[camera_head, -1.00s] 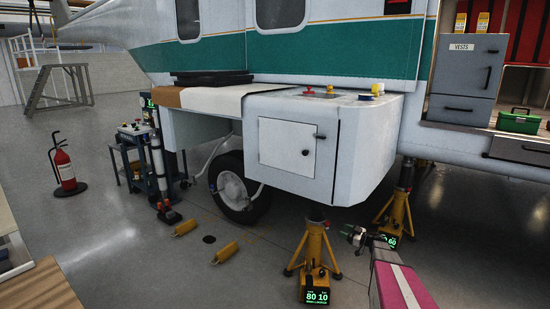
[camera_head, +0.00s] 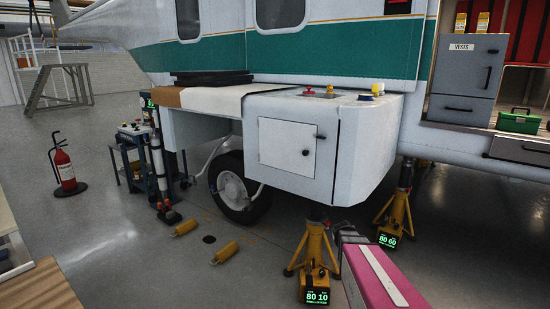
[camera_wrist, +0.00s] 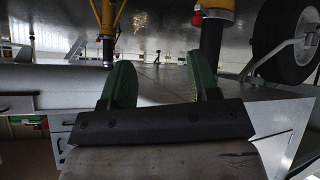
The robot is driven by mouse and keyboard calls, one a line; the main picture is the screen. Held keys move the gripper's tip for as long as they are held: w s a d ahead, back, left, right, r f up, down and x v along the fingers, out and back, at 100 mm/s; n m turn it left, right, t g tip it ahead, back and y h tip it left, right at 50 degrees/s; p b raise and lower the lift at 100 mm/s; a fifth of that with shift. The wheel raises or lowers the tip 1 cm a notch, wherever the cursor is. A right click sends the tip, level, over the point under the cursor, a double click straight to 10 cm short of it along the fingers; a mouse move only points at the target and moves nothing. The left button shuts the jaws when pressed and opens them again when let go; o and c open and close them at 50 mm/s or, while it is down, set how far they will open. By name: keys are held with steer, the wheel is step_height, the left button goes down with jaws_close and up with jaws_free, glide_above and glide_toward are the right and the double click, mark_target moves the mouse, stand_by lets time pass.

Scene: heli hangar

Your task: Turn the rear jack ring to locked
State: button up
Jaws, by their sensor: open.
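A yellow tripod jack (camera_head: 314,255) stands on the floor below the white side box; its display reads 80 10. A second yellow jack (camera_head: 397,212) stands farther right, with a display of 80 60. I cannot tell from the frames which one is the rear jack. In the wrist view, which looks upside down, a dark jack column (camera_wrist: 211,42) enters a yellow body, with a small red part (camera_wrist: 197,19) beside it. My gripper (camera_wrist: 161,75) is open and empty, its green fingers apart and pointing toward the columns. In the head view its fingertips are not discernible beside the nearer jack.
The white side box (camera_head: 300,155) overhangs the nearer jack. A wheel (camera_head: 235,188) stands left of it; yellow chocks (camera_head: 225,252) lie on the floor. A tool cart (camera_head: 138,155) and a fire extinguisher (camera_head: 65,168) are at left. Floor at the lower middle is clear.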

steer(key=s+a+r+g+y, duration=0.1)
steer(key=s+a+g, duration=0.3)
steer(key=s, duration=0.7)
steer(key=s+a+g+y, duration=0.2)
steer(key=s+a+g, duration=0.3)
steer(key=s+a, duration=0.3)
steer(key=s, duration=0.4)
steer(key=shift+a+r+n+y, duration=0.3)
steer(key=shift+a+r+n, duration=0.05)
steer(key=shift+r+n, duration=0.05)
